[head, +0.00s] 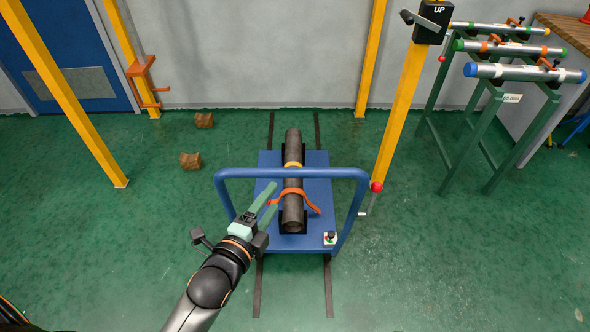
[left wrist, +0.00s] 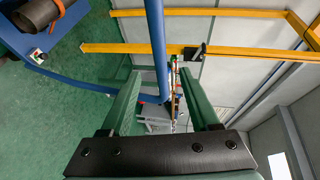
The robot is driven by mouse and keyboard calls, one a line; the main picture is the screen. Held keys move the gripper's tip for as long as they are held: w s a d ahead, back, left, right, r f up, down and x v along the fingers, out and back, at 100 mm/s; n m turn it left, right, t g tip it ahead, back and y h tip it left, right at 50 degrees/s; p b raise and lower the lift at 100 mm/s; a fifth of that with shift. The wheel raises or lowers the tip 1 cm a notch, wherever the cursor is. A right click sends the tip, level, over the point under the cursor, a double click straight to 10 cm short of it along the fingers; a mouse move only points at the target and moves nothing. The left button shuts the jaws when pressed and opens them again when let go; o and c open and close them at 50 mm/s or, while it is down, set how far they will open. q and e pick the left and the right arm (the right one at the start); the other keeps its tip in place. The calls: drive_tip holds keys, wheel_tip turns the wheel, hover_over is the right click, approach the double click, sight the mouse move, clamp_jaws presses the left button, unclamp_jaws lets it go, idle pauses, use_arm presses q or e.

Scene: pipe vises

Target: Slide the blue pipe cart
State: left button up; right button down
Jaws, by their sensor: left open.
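The blue pipe cart (head: 268,168) stands on two dark floor rails in the middle of the head view. A dark pipe (head: 293,212) lies lengthwise on it, with a yellow band and an orange strap. The cart's blue handle bar (head: 318,173) arches across its near end. My left gripper (head: 272,194) is open and empty, near the left part of the handle. In the left wrist view, the bar (left wrist: 157,45) appears between the open green fingers (left wrist: 163,80); I cannot tell whether they touch it. My right gripper is not in view.
A yellow post (head: 400,110) with a black "UP" box stands right of the cart. Green stands (head: 470,150) hold several pipes at the right. Two brown blocks (head: 191,161) lie on the floor at left. The rails (head: 328,285) run clear toward me and behind the cart.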

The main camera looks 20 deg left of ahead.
sight(288, 176)
use_arm(q)
drive_tip(key=x, duration=1.1)
drive_tip(key=shift+w, duration=0.2)
clamp_jaws()
drive_tip(key=shift+f, duration=0.1)
idle(0.9)
